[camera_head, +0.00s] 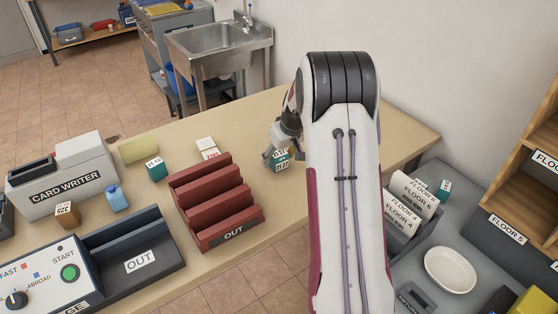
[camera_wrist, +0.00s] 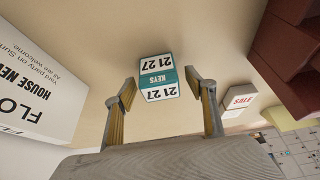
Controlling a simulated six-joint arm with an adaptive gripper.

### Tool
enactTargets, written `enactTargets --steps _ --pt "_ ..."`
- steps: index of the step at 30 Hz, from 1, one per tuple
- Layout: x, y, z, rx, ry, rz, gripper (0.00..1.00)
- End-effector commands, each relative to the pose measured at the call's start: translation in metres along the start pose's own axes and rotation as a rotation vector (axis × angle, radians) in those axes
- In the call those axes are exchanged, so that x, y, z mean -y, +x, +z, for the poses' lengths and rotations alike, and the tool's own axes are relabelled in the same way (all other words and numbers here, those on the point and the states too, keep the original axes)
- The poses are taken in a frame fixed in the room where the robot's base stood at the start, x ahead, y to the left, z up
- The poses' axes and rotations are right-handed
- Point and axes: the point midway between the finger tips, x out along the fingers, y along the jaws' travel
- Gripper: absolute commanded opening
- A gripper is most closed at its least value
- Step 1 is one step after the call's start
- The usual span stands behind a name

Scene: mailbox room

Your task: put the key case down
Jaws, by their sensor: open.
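The teal and white key case (camera_wrist: 159,77) reads "KEYS 21 27" in the wrist view. It seems to rest on the tan tabletop, just beyond and between my fingertips, with a gap on each side. In the head view the key case (camera_head: 281,162) is beside my gripper (camera_head: 273,152), partly covered by it. My gripper (camera_wrist: 160,92) is open and empty in the wrist view, one finger on each side. My arm hides the table to the right of the case in the head view.
A red slotted OUT rack (camera_head: 215,198) stands left of the case. White labelled blocks (camera_head: 207,148) and another teal case (camera_head: 155,168) lie farther left. A floor-labelled card holder (camera_head: 410,205) and a white dish (camera_head: 450,270) are on the right.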

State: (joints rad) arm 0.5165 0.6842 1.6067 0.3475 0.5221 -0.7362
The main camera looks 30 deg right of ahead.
Motion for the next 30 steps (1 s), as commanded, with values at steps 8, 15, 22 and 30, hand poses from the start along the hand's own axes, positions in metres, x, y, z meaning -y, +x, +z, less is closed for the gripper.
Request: enactTargets --steps 8,15,22,30 --pt "0.000 0.000 0.000 0.000 0.000 0.000 0.12" --pt "0.000 0.000 0.000 -0.001 0.000 0.000 0.09" --pt "0.000 -0.008 -0.004 -0.002 0.000 0.001 0.09" --pt "-0.001 -0.037 -0.017 -0.004 -0.001 0.001 0.09"
